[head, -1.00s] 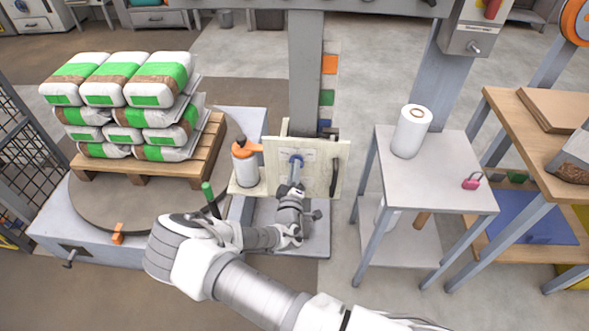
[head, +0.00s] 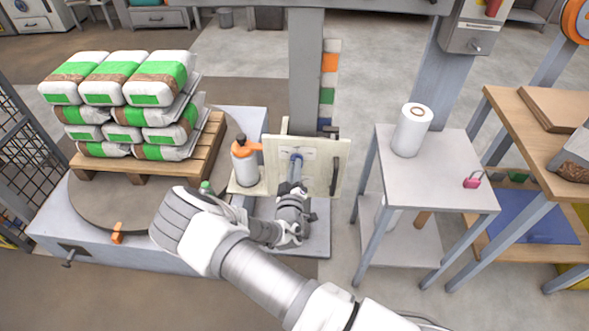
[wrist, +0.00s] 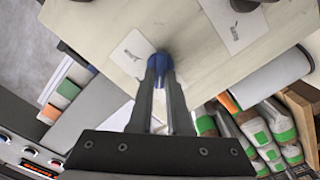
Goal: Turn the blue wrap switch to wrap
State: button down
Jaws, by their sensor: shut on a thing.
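The blue wrap switch (head: 297,157) sits on the upper part of a pale panel (head: 320,180) on the machine's post. It also shows in the wrist view (wrist: 159,62), between my fingertips. My gripper (head: 296,172) is shut on it, reaching in from the front. In the wrist view my gripper (wrist: 160,72) has both fingers closed around the blue knob. Two white labels lie either side of the knob, one (wrist: 134,54) to the left and one (wrist: 236,22) to the right. Their print is too small to read, and the fingers partly hide the knob.
A dark handle (head: 335,175) is on the panel's right side. Stacked bags (head: 130,105) on a pallet fill the left. A grey table (head: 450,165) with a white roll stands right.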

jog(key=shift+w+d+r+m+b, duration=0.1)
jog(key=shift+m+b, duration=0.45)
jog(key=shift+m, duration=1.55)
jog(key=shift+d+m+b, duration=0.1)
jog(key=shift+m+b, duration=0.4)
jog(key=shift+m, duration=1.6)
jog(key=c, duration=0.9)
grip_release()
jog(key=shift+o, duration=0.2)
jog(key=shift+s, duration=0.2)
